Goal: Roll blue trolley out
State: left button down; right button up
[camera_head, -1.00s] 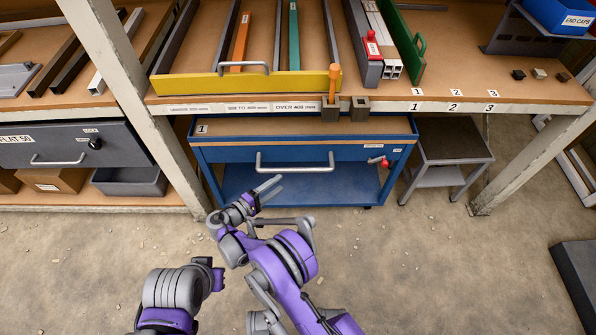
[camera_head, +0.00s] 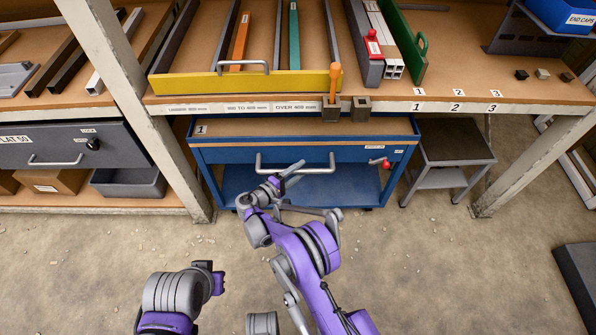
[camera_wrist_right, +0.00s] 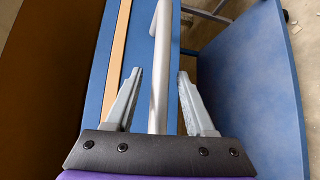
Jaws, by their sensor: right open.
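The blue trolley (camera_head: 225,155) stands under the workbench, marked 1 at its top left, with an open lower shelf. Its silver U-shaped handle (camera_head: 320,170) is on the front; a red knob (camera_head: 386,164) sits at the right. My right gripper (camera_head: 293,172) is open at the middle of the handle. In the right wrist view, the handle bar (camera_wrist_right: 158,70) runs between the two spread fingers of my right gripper (camera_wrist_right: 160,75), with gaps on both sides. My left arm shows at the lower left, but its fingers do not show.
A white bench leg (camera_head: 130,100) stands left of the trolley and another (camera_head: 535,150) further right. A small grey stool (camera_head: 455,145) stands close to the trolley's right side. The concrete floor (camera_head: 420,260) in front is clear apart from small scraps.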

jog(key=shift+c, duration=0.2)
grip_shut()
dwell(1.1)
